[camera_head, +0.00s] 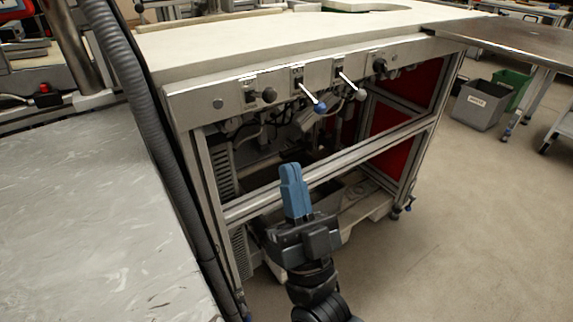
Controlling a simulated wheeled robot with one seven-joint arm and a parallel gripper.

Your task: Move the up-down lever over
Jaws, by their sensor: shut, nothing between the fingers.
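Two levers with thin pale rods stick out from the front panel of a machine table. One lever (311,97) ends in a blue knob, and the other lever (351,85) to its right ends in a grey knob. Both rods slant down to the right. The small labels at their slots are too small to read, so I cannot tell which is the up-down lever. My gripper (291,170) has blue fingers, shut and empty, pointing up. In the picture it is below the blue-knobbed lever and apart from both levers.
Dark round knobs sit on the panel at left (269,95) and right (379,66). The machine table (330,30) has an open metal frame below. A ribbed hose (135,110) runs down the left. Grey (481,106) and green bins stand at right, with open floor (470,230) before them.

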